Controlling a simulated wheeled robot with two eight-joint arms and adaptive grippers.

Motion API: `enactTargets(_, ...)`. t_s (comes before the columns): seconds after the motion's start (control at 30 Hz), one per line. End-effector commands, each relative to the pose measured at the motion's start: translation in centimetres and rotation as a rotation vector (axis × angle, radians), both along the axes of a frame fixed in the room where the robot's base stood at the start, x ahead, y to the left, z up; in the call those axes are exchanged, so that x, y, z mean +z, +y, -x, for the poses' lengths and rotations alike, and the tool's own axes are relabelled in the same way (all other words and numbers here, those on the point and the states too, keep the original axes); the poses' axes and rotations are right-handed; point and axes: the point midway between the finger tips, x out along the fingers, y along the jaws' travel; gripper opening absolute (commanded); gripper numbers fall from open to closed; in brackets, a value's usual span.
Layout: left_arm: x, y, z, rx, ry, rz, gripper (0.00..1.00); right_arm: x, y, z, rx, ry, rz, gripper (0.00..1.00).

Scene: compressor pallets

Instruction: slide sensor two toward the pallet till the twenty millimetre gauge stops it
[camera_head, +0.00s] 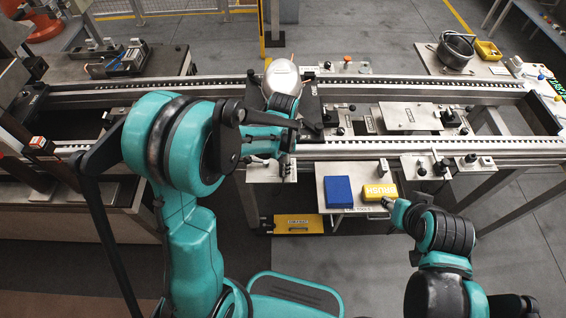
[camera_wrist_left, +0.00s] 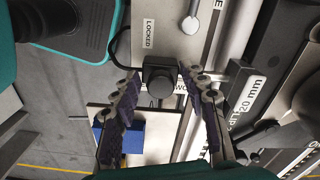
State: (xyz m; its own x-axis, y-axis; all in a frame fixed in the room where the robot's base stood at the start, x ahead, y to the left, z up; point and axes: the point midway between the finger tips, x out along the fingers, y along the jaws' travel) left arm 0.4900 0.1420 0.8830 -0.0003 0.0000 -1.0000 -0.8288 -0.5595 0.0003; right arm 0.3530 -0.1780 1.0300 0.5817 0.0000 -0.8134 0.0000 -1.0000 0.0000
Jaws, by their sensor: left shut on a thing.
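My left gripper (camera_head: 272,160) reaches down at the near rail, beside the silver compressor (camera_head: 283,75) on its dark pallet (camera_head: 307,100). In the left wrist view the left gripper (camera_wrist_left: 163,76) has its fingertips on either side of a black sensor block with a round front (camera_wrist_left: 160,82), shut on it. Its number cannot be read. A dark gauge marked 20 mm (camera_wrist_left: 250,94) lies to the right of the sensor, apart from the fingers. My right gripper (camera_head: 388,203) is near the yellow box; its jaws are too small to judge.
A small shelf in front of the rail holds a blue box (camera_head: 339,191) and a yellow box (camera_head: 380,191). A plate marked LOCKED (camera_wrist_left: 148,32) lies above the sensor in the wrist view. A second fixture plate (camera_head: 410,116) stands right of the pallet between the rails.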

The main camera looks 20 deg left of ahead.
Motion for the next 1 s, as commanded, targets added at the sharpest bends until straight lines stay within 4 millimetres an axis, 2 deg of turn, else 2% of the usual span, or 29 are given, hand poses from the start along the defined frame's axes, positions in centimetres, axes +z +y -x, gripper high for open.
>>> enactTargets(0.43,0.0,0.1,-0.3,0.001,-0.002,0.000,0.12,0.0,0.0,0.0,0.000,0.000,0.000,0.40)
enactTargets(0.47,0.0,0.1,-0.3,0.001,-0.002,0.000,0.51,0.0,0.0,0.0,0.000,0.000,0.000,0.40)
enactTargets(0.5,0.0,0.1,-0.3,0.001,-0.002,0.000,0.62,0.0,0.0,0.0,0.000,0.000,0.000,0.40)
enactTargets(0.53,0.0,0.1,-0.3,0.001,-0.001,0.000,0.68,0.0,0.0,0.0,0.000,0.000,0.000,0.40)
enactTargets(0.87,0.2,0.1,-0.3,0.000,-0.001,-0.001,0.68,0.0,0.0,0.0,0.000,0.000,0.000,0.40)
enactTargets(1.0,1.6,0.1,-0.3,0.000,-0.001,-0.001,0.68,0.0,0.0,0.0,0.000,0.000,0.000,0.40)
